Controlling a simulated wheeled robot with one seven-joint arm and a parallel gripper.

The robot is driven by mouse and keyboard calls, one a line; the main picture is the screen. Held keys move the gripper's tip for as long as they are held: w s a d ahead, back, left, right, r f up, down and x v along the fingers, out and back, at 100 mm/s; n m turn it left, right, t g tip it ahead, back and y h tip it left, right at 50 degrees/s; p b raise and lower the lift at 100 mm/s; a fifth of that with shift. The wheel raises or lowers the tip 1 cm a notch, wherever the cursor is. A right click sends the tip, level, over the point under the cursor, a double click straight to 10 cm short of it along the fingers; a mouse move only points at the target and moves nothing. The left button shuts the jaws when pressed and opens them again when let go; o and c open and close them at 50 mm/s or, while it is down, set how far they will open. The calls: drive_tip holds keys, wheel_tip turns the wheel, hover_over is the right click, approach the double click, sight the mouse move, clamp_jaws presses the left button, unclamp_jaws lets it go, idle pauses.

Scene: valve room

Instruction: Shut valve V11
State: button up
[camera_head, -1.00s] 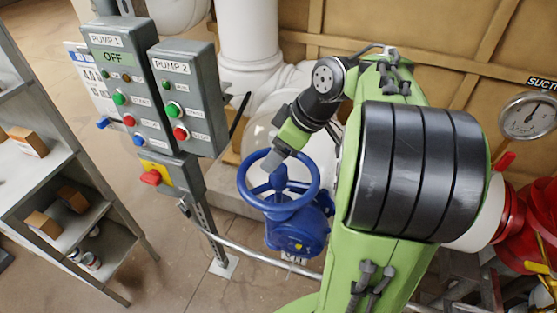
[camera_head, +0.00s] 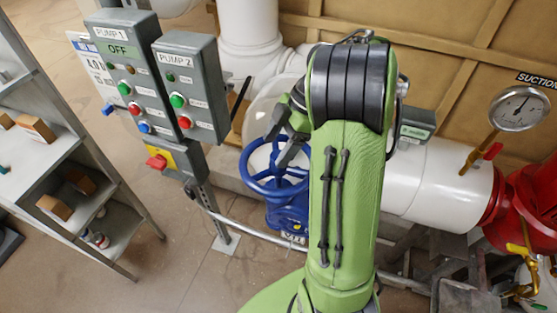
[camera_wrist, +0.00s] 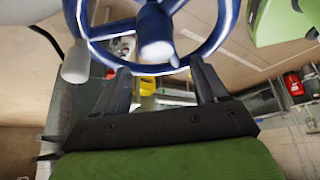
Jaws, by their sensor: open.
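Valve V11 is a blue valve with a spoked handwheel (camera_head: 250,185), standing behind and left of my arm. Its tag (camera_head: 293,238) is partly covered by my arm. My gripper (camera_head: 282,142) is at the upper part of the wheel, with its grey fingers spread and nothing held. In the wrist view the wheel (camera_wrist: 205,42) fills the top, with its hub and spokes in sight. The open fingers (camera_wrist: 160,78) point at the near rim, one to each side of the hub. I cannot tell whether they touch the rim.
Pump control boxes (camera_head: 190,82) stand on a post left of the valve; PUMP 1 reads OFF. A metal shelf (camera_head: 110,215) with boxes is at far left. A white pipe (camera_head: 430,185) with a suction gauge (camera_head: 519,107) and red fittings lies right. A rail (camera_head: 245,231) runs low before the valve.

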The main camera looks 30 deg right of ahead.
drive_tip(key=shift+f+b, duration=2.25)
drive_tip(key=shift+f, duration=0.4)
drive_tip(key=shift+r, duration=0.1)
drive_tip(key=shift+c, duration=0.4)
